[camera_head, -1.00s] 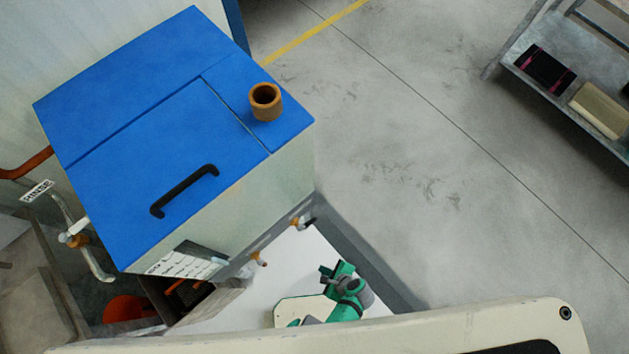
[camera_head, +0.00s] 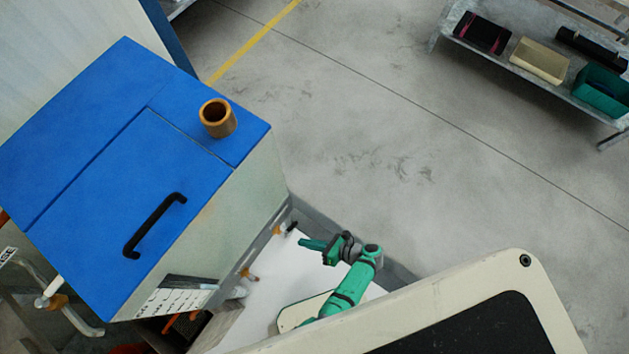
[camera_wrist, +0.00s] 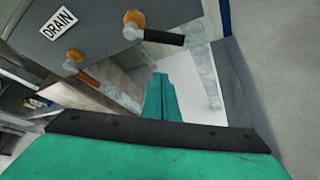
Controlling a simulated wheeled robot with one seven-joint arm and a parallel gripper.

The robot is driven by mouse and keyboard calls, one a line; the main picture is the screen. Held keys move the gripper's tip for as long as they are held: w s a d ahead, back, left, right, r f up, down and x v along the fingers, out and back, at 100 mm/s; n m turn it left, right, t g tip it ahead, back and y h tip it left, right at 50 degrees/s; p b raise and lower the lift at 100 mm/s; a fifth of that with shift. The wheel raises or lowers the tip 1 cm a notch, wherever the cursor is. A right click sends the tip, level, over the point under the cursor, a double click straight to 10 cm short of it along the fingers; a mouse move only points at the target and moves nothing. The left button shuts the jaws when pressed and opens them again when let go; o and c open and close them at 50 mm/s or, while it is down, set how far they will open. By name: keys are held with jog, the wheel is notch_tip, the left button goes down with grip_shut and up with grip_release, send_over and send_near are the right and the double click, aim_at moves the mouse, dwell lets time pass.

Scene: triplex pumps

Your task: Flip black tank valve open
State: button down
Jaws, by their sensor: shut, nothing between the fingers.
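The valve with the black handle (camera_wrist: 163,37) sits on the grey tank wall in the wrist view. Its orange body (camera_wrist: 134,20) is at the handle's left end, and the handle points right. In the head view the black handle (camera_head: 291,226) shows small at the tank's lower right corner. My green gripper (camera_head: 302,243) is near it, just below and right in the picture. In the wrist view my gripper's fingers (camera_wrist: 161,88) are together and empty, below the handle in the picture and apart from it. The exact distance is hard to tell.
A second orange valve (camera_wrist: 75,56) is left of the black-handled one, near a DRAIN label (camera_wrist: 58,22). The tank has a blue lid (camera_head: 110,190) with a brown cup-like fitting (camera_head: 218,117). A shelf (camera_head: 452,22) stands far right. The floor (camera_head: 400,140) between is clear.

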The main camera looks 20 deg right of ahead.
aim_at(292, 227)
jog(key=shift+w+a+r, duration=0.25)
jog(key=shift+w+a, duration=0.05)
jog(key=shift+w, duration=0.4)
jog(key=shift+w+a+r, duration=0.2)
jog(key=shift+w+a, duration=0.1)
jog(key=shift+w, duration=0.4)
jog(key=shift+w+a+r, duration=0.25)
jog(key=shift+w+a, duration=0.05)
jog(key=shift+w, duration=0.4)
jog(key=shift+r, duration=0.1)
jog(key=shift+d, duration=0.1)
